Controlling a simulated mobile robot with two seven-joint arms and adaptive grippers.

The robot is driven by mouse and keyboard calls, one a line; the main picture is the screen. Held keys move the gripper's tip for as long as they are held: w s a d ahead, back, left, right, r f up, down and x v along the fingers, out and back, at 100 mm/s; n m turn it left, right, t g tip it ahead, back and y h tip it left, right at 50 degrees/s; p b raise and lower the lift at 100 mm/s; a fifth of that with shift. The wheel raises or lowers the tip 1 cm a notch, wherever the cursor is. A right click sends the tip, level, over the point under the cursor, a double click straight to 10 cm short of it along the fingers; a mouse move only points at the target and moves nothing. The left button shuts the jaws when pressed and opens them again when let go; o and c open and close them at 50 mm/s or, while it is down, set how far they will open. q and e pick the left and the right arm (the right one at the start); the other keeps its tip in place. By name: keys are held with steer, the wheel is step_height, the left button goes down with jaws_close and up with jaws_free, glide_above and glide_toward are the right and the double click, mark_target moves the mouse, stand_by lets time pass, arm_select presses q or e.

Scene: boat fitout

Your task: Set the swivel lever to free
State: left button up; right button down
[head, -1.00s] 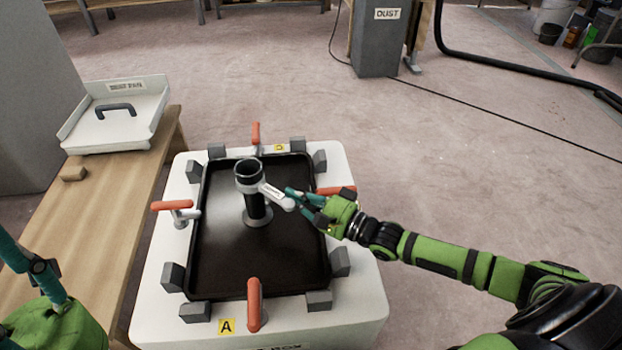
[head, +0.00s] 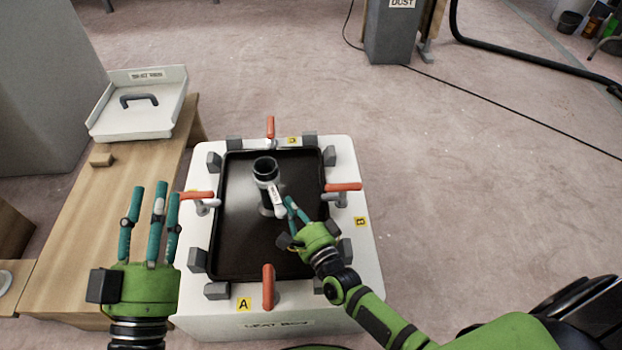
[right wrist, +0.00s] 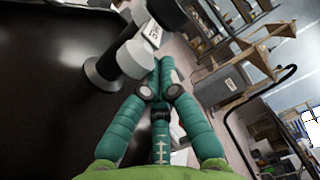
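The swivel lever (head: 277,198) is a short light-grey arm with a white label, on the black post (head: 265,170) that stands upright in the middle of the dark tray. It points toward the front and slightly right. In the right wrist view the lever's rounded end (right wrist: 134,60) is right at my fingertips. My right gripper (head: 289,206) has its teal fingers drawn together against or beside the lever's end; I see no clear grip around it. My left gripper (head: 149,192) is open and empty, its fingers spread, left of the box over the bench.
The white box (head: 345,265) has orange-handled clamps (head: 268,285) on its sides and grey blocks around the dark tray (head: 240,255).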

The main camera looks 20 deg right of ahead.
arm_select(q)
step_height(320, 180, down, 8)
steer(key=w+a+n+g+y+p, duration=0.1)
steer(key=a+g+y, duration=0.1)
steer(key=g+y, duration=0.1)
steer(key=shift+w+g, duration=0.3)
steer(key=shift+g, duration=0.2)
arm_select(e)
steer(key=shift+s+a+m+h, duration=0.15)
steer(key=shift+a+m+h, duration=0.2)
steer(key=shift+a+h, duration=0.3)
steer(key=shift+s+a+m+h, duration=0.1)
steer(key=shift+a+m+h, duration=0.25)
steer(key=shift+a+h, duration=0.3)
steer(key=shift+a, duration=0.1)
